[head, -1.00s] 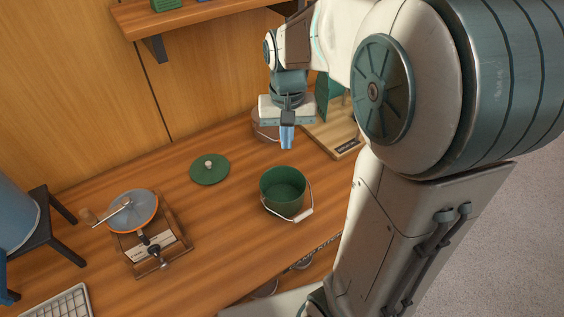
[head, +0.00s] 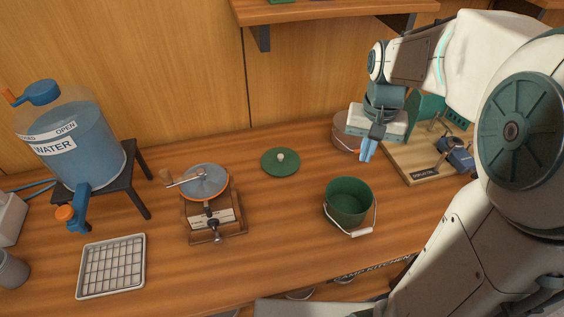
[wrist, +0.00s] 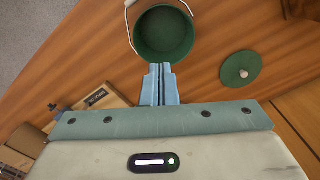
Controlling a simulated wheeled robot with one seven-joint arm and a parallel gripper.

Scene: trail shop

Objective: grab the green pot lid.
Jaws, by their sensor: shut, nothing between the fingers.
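The green pot lid (head: 280,162) lies flat on the wooden counter, with a pale round knob (head: 281,156) on top. It also shows in the wrist view (wrist: 240,70), to the right of the green pot. The open green pot (head: 348,200), with a wire bail and white grip, stands to the right of the lid and nearer the front. My gripper (head: 366,156) is shut and empty, above the counter to the right of the lid, behind the pot. In the wrist view its blue fingers (wrist: 160,72) are together, pointing toward the pot.
A grinder-like device (head: 208,205) stands left of the lid. A water jug (head: 78,150) on a dark stand and a grey rack (head: 112,266) are farther left. A brownish pot (head: 346,134) and a wooden board (head: 410,165) with fittings are near my gripper. A shelf (head: 330,12) hangs above.

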